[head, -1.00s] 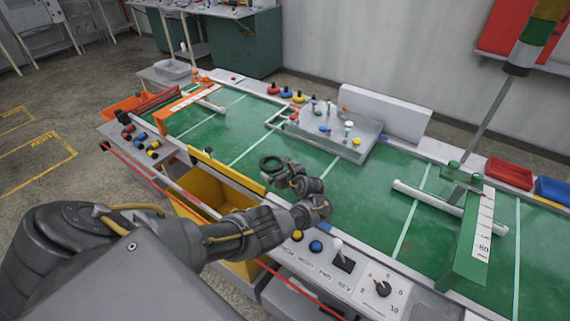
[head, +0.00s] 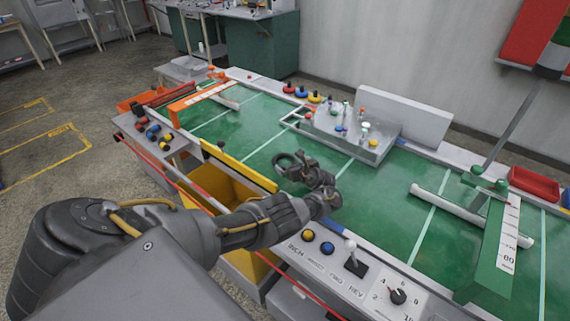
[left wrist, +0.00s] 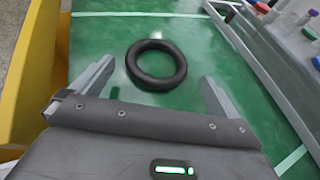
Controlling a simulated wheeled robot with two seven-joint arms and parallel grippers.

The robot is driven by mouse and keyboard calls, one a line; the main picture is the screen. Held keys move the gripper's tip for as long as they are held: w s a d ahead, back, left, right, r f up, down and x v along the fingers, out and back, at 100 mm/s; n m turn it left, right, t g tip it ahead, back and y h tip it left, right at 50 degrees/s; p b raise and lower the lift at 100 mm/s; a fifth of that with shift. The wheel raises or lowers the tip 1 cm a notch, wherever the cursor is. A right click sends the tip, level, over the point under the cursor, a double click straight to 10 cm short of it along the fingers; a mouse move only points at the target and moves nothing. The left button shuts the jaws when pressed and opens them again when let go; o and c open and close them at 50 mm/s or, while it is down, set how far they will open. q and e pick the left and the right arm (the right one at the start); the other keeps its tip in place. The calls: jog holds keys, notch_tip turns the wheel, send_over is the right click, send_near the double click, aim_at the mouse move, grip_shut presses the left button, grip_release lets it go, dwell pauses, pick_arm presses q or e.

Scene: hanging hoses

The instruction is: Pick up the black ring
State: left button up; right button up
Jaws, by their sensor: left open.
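The black ring (head: 282,166) lies flat on the green belt in the head view, partly hidden by my left gripper (head: 305,168). In the left wrist view the whole black ring (left wrist: 156,64) shows, ahead of the open fingers of my left gripper (left wrist: 150,90) and roughly centred between their lines. The gripper is empty, and the ring appears apart from both fingers. My right gripper is in neither view.
A grey tray (head: 385,150) with bottles and coloured caps stands beyond the ring. A yellow bin (head: 205,190) lies below the near edge. A control panel (head: 330,268) with buttons and a knob is at the front. A white bar (head: 440,208) and green frame (head: 495,250) stand right.

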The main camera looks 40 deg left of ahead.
aim_at(287, 162)
pick_arm(q)
jog(key=b+x, duration=0.1)
jog(key=x, duration=0.1)
jog(key=b+x, duration=0.1)
jog(key=x, duration=0.1)
jog(key=shift+a+f, duration=0.2)
jog(key=shift+f, duration=0.15)
jog(key=shift+r, duration=0.1)
jog(key=shift+s, duration=0.1)
jog(key=shift+c, duration=0.3)
jog(key=c, duration=0.8)
jog(key=shift+o, duration=0.2)
